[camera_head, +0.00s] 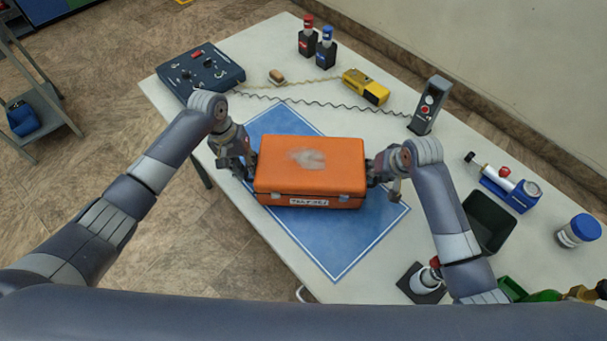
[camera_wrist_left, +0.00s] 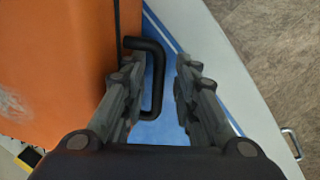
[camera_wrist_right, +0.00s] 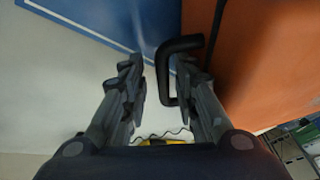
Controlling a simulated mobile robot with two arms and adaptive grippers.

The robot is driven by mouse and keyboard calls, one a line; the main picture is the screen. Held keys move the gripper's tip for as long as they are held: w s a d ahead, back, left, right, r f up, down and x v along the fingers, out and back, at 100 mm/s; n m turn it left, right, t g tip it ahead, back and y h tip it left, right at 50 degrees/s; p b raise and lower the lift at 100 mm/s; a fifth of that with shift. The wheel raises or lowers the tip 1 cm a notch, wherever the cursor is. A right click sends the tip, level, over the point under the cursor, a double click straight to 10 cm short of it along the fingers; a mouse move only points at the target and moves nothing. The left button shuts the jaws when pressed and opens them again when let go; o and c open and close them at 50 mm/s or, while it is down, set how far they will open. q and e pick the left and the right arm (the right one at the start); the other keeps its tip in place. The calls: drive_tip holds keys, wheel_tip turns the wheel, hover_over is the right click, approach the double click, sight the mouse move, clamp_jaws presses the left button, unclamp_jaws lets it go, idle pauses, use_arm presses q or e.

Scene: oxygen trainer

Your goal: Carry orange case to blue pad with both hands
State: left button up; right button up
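The orange case (camera_head: 310,165) is closed and appears level over the middle of the blue pad (camera_head: 335,248); I cannot tell surely whether it touches the pad. A black handle sticks out at each end. My left gripper (camera_head: 245,165) is at the case's left end. In the left wrist view its fingers stand apart, with the bar of one handle (camera_wrist_left: 158,85) between them. My right gripper (camera_head: 377,172) is at the right end. In the right wrist view its fingers are also apart, with the other handle's bar (camera_wrist_right: 162,75) between them. Neither gripper is closed on its handle.
A dark control box (camera_head: 200,72), two bottles (camera_head: 308,40), a yellow device (camera_head: 365,87) and a grey unit (camera_head: 429,105) stand along the back. A black bin (camera_head: 487,222) and a blue-based instrument (camera_head: 510,190) are at right. The table's left edge is close to my left gripper.

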drive_tip(key=shift+a, duration=0.1)
drive_tip(key=shift+r, duration=0.15)
use_arm(q)
wheel_tip(320, 180, up, 8)
drive_tip(key=a, duration=0.1)
drive_tip(key=shift+a+f, duration=0.2)
drive_tip(key=shift+a, duration=0.1)
use_arm(e)
drive_tip(key=v, duration=1.1)
drive_tip(key=shift+s+r, duration=0.2)
drive_tip(key=shift+r, duration=0.1)
